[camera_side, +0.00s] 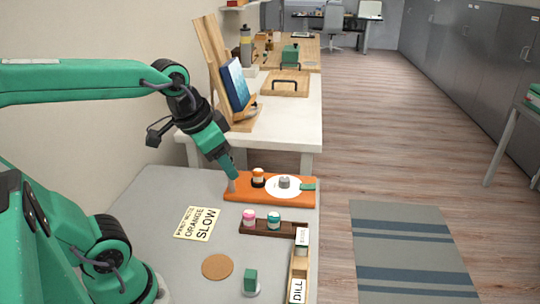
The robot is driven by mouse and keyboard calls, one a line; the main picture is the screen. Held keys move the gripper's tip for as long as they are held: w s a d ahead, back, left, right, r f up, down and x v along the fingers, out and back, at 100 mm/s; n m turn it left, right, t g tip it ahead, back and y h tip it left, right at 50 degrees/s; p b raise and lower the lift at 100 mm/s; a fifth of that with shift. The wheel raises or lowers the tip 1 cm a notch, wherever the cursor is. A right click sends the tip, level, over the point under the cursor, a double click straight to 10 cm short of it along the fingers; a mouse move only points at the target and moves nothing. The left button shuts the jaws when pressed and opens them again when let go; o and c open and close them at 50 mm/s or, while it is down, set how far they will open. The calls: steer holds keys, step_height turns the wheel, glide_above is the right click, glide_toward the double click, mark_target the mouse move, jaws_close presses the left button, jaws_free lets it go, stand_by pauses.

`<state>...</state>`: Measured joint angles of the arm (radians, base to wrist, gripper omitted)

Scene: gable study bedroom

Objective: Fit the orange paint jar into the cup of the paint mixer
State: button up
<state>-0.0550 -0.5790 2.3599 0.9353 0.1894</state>
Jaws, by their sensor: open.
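The paint mixer (240,196) is a long orange base on the grey table, with a white dial plate (272,191), a grey knob (285,182) and a green tab (308,187). The orange paint jar (258,173) stands upright at the mixer's back left. A black part surrounds or lies under its lower half, apparently the cup; how deep the jar sits cannot be told. My gripper (231,177) is open and empty, left of the jar and apart from it, pointing down above a short grey post (231,187) at the mixer's left end.
A brown rack (262,228) in front holds a pink jar (249,216) and a teal jar (274,219). A card reading "ORANGE SLOW" (198,222), a cork coaster (217,266), a green block (250,280) and a wooden tray (300,265) lie nearby. Clear table lies left of the card.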

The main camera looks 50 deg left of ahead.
steer(key=shift+n+t, duration=0.4)
steer(key=shift+n, duration=0.4)
steer(key=shift+s+d+f, duration=0.25)
steer(key=shift+s, duration=0.35)
steer(key=shift+s+d+f, duration=0.2)
steer(key=shift+s+f, duration=0.1)
steer(key=shift+s, duration=0.25)
steer(key=shift+s+d+f, duration=0.25)
steer(key=shift+s, duration=0.35)
